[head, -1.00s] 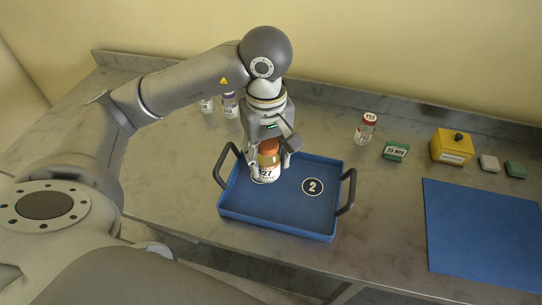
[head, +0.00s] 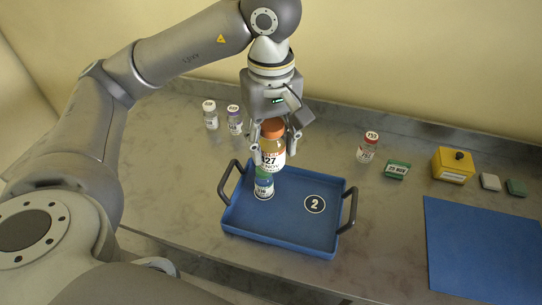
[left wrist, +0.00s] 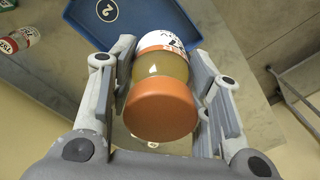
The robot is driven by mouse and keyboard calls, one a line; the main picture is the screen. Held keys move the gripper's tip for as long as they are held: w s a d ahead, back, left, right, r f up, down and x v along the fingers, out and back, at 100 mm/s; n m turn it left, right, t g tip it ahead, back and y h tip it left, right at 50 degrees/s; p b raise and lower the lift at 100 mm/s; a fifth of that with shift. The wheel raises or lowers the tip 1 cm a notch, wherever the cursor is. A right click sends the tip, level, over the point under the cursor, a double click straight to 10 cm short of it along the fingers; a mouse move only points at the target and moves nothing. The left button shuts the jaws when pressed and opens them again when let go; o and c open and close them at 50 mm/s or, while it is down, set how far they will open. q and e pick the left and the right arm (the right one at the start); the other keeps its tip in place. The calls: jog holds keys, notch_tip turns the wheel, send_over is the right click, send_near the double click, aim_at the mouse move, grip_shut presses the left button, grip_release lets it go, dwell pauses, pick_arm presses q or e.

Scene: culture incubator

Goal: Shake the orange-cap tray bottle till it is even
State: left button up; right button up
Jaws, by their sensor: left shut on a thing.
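The orange-cap bottle (head: 272,157) has a white label reading 27 and NOV. My left gripper (head: 275,148) is shut around its sides and holds it upright above the blue tray (head: 290,240), which is marked 2. In the left wrist view the bottle (left wrist: 160,70) sits between the two fingers, its orange cap facing the camera, with dull yellow contents showing below the cap. Whether the contents are even cannot be told. A second bottle with a green top (head: 264,186) stands in the tray, just below the held one and partly hidden by it. My right gripper is out of view.
Two small vials, white-capped (head: 210,114) and purple-capped (head: 234,119), stand behind left. A red-capped vial (head: 367,147), green box (head: 397,170), yellow box (head: 453,165) and two small blocks stand right. A blue mat (head: 480,245) lies front right. The tray's right half is clear.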

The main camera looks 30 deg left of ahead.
aim_at(271, 165)
pick_arm(q)
notch_tip(271, 165, down, 7)
jog(key=shift+r, duration=0.15)
notch_tip(271, 165, up, 7)
notch_tip(271, 165, down, 7)
jog(key=shift+f, duration=0.1)
jog(key=shift+r, duration=3.6)
notch_tip(271, 165, down, 7)
jog(key=shift+f, duration=0.1)
